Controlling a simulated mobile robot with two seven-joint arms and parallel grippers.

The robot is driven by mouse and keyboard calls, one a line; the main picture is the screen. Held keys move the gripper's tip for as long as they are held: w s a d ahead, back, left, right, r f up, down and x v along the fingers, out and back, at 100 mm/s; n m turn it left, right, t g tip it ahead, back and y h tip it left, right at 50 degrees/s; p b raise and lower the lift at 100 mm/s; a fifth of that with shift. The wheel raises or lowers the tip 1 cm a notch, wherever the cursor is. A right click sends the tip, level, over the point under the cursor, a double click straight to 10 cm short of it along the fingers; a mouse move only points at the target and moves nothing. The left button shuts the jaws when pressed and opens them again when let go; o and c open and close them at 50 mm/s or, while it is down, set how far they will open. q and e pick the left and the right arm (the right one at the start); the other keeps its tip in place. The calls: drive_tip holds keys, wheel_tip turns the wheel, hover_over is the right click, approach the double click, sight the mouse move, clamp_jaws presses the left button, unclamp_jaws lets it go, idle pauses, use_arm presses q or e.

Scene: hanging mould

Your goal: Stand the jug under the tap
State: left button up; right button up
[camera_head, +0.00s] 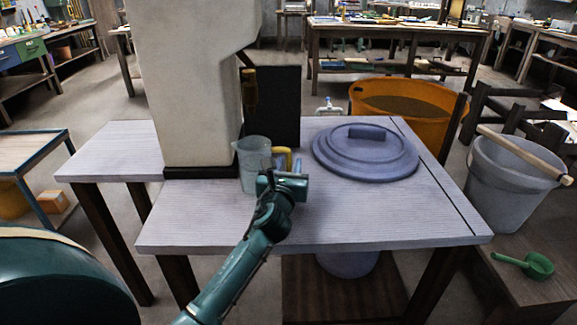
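The jug (253,160) is a translucent grey vessel with its spout to the left. It stands upright on the pale table (350,225), beside the tall cream block. My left gripper (283,177) is in front of and to the right of the jug, close to a yellow curved part (283,155) that may be the jug's handle. My gripper hides part of the jug's right side, so I cannot tell whether its fingers are shut on anything. A small pale tap-like fitting (328,106) shows at the table's far edge. My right gripper is out of view.
The cream block (195,80) rises at the left, with a brownish fitting (249,90) and a dark panel beside it. A round purple-grey lid (365,165) lies at the right. An orange tub (405,120) and a grey bucket (505,185) stand beyond. The table's front right is clear.

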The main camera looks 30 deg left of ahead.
use_arm(q)
drive_tip(key=shift+r, duration=0.2)
drive_tip(key=p+v, duration=0.1)
drive_tip(key=v, duration=1.1)
